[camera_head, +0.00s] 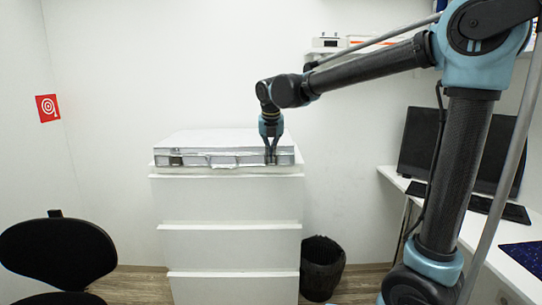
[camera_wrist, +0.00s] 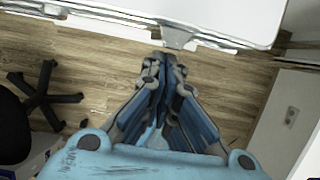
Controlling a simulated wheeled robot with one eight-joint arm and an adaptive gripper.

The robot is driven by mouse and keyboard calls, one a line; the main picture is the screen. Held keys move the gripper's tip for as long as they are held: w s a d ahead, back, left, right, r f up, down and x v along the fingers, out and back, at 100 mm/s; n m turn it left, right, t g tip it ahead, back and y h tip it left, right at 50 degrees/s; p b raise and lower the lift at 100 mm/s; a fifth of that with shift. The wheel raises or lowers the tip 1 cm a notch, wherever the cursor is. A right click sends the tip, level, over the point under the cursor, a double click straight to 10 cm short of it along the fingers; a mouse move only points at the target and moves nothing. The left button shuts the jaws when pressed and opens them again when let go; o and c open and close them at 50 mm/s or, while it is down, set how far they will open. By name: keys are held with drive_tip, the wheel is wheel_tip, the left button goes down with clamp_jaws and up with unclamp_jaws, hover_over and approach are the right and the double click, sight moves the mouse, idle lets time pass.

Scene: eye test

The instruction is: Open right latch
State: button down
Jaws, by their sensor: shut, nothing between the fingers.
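A silver-white case (camera_head: 215,141) lies flat on top of a white drawer unit (camera_head: 230,198), its latch side facing me. The left latch (camera_head: 176,160) shows as a dark spot on the front edge. The right latch (camera_wrist: 180,37) shows in the wrist view as a grey plate on the case's edge; in the head view my gripper hides most of it. My gripper (camera_head: 271,160) points down at the right part of the front edge. In the wrist view its fingertips (camera_wrist: 163,62) are together and empty, just short of the latch; I cannot tell if they touch it.
A black chair (camera_head: 58,254) stands at the lower left. A black waste bin (camera_head: 322,266) stands right of the drawers. A white desk (camera_head: 460,216) with dark monitors (camera_head: 418,140) is at the right. Wooden floor is free in front of the drawers.

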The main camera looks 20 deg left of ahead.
drive_tip(key=v, duration=1.1)
drive_tip(key=shift+f, duration=0.1)
